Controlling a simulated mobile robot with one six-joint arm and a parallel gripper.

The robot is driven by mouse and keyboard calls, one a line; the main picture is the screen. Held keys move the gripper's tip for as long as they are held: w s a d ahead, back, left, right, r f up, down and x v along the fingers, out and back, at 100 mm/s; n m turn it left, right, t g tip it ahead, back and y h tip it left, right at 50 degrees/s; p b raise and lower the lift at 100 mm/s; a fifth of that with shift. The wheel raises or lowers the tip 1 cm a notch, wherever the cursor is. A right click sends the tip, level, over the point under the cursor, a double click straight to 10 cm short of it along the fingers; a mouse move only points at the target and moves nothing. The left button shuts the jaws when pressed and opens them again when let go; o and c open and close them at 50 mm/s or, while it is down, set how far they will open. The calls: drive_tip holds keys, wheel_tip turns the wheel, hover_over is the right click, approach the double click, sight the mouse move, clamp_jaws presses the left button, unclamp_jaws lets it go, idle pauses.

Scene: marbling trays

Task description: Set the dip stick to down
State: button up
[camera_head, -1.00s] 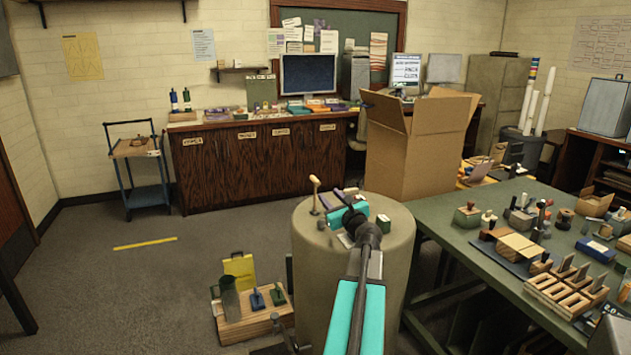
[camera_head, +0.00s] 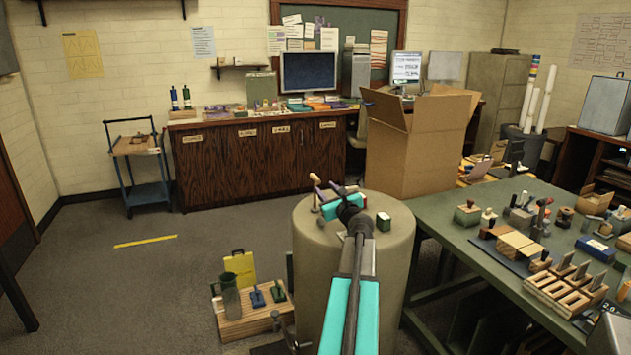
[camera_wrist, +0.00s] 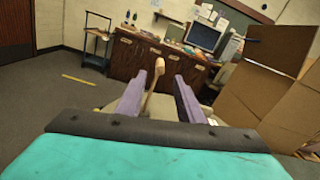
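The dip stick (camera_head: 314,180) is a pale wooden lever with a rounded tip. It stands up, slightly tilted, on the flat top of the round beige drum (camera_head: 310,228). My gripper (camera_head: 326,187), with purple fingers and a teal body, is open just above the drum top, close to the dip stick. In the wrist view the dip stick (camera_wrist: 151,92) appears between the two spread fingers of my gripper (camera_wrist: 159,75), with a gap on each side. I cannot tell whether its tip is between the fingertips or just beyond them. The foot of the stick is partly hidden.
A small green block (camera_head: 383,222) sits on the drum right of my gripper. A wooden tray (camera_head: 238,322) with a jug stands on the floor at left. A green table (camera_head: 450,235) with tools is at right, and a cardboard box (camera_head: 420,150) is behind.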

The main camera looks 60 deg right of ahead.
sight(316, 180)
drive_tip(key=shift+p+x, duration=0.4)
drive_tip(key=shift+x, duration=4.45)
drive_tip(key=shift+c, duration=0.4)
clamp_jaws()
